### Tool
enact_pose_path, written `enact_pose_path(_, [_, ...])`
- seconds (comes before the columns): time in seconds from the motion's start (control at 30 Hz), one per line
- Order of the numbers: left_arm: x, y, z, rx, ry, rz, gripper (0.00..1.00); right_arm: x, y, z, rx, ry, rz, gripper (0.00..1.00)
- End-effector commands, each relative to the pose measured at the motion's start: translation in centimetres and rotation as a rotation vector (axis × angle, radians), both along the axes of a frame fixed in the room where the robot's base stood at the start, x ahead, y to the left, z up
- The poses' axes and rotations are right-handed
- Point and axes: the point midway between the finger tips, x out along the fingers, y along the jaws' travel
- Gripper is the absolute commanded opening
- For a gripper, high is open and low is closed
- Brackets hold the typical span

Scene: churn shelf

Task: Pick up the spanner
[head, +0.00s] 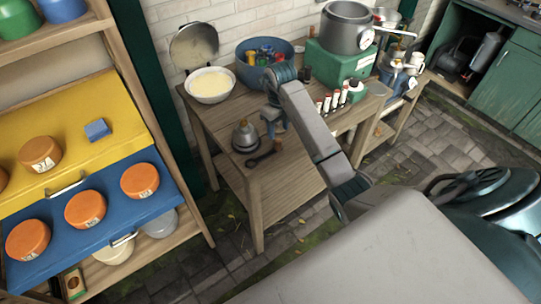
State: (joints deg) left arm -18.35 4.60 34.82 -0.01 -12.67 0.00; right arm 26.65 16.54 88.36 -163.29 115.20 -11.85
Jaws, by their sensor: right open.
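The dark spanner (262,158) lies on the wooden table, near its front left corner. My right gripper (272,133) is open and points down just above and behind the spanner. My right arm reaches in from the lower right, over the table. I cannot tell whether the fingers touch the spanner. My left gripper is not in view.
A small metal weight-like object (245,137) stands close to the left of the gripper. A cream-filled bowl (211,86), a blue bowl (243,69) and a green box (335,65) under a metal pot (346,30) stand behind. Shelves with orange round containers (85,208) stand left.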

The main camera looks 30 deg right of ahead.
Motion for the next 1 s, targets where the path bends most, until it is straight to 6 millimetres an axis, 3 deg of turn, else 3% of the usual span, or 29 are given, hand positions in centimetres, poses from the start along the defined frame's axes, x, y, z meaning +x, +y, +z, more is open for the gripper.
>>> enact_pose_path(0.07, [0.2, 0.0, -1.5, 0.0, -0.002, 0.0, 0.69, 0.0, 0.0, -1.5, 0.0, -0.001, 0.0, 0.47])
enact_pose_path(0.37, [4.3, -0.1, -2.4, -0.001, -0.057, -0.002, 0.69, -0.2, 0.1, -2.8, 0.001, 0.0, 0.0, 0.47])
enact_pose_path(0.57, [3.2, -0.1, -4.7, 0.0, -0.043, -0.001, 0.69, -0.6, 0.2, -5.2, 0.001, -0.001, 0.001, 0.47])
enact_pose_path(0.73, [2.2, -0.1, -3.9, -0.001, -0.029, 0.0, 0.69, -0.6, 0.2, -6.7, 0.001, 0.001, -0.001, 0.47])
enact_pose_path(0.93, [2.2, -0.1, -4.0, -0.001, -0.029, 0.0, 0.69, -0.6, 0.2, -6.9, 0.0, -0.001, 0.0, 0.47])
enact_pose_path(1.0, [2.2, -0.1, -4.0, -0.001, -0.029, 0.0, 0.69, -0.6, 0.2, -6.9, 0.0, -0.001, 0.0, 0.37])
